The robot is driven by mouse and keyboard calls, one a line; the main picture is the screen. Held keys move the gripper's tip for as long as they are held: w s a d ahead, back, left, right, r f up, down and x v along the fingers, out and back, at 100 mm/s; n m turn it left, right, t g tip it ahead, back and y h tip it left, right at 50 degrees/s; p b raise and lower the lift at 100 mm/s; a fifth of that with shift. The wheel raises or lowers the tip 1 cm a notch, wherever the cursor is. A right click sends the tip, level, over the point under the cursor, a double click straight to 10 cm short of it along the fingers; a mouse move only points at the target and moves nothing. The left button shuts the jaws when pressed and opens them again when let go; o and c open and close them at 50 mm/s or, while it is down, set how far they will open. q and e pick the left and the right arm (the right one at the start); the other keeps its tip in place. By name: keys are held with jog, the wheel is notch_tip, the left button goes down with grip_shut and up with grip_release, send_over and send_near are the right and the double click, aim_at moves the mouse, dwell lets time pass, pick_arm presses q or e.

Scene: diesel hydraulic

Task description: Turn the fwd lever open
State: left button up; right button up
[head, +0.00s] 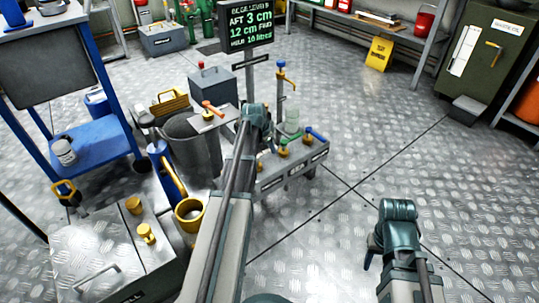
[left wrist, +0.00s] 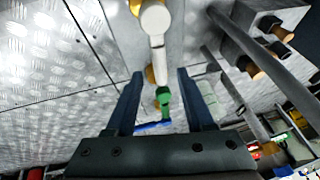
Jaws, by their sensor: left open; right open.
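The valve bank (head: 300,172) is a low grey manifold with brass valves and coloured levers. A blue lever (head: 314,133) and a green lever (head: 294,138) show at its right. Its small labels are unreadable, so I cannot tell which lever is fwd. In the left wrist view, a white lever (left wrist: 156,30) points between my open left fingers (left wrist: 160,74), with the green lever (left wrist: 163,96) and blue lever (left wrist: 153,127) beyond. I cannot tell whether the fingers touch the white one. In the head view my left arm hides that part of the bank. My right gripper (head: 375,255) is open and empty, away from the bank.
A sign (head: 249,22) on a post stands behind the bank. A grey bin (head: 192,148), an orange-handled lever (head: 213,107), a yellow bucket (head: 189,213) and a blue cart (head: 95,160) crowd the left. The plated floor (head: 430,170) at right is clear.

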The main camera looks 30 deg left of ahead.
pick_arm(q)
jog(key=shift+b+x, duration=0.45)
jog(key=shift+x, duration=0.55)
grip_shut()
dwell(0.7)
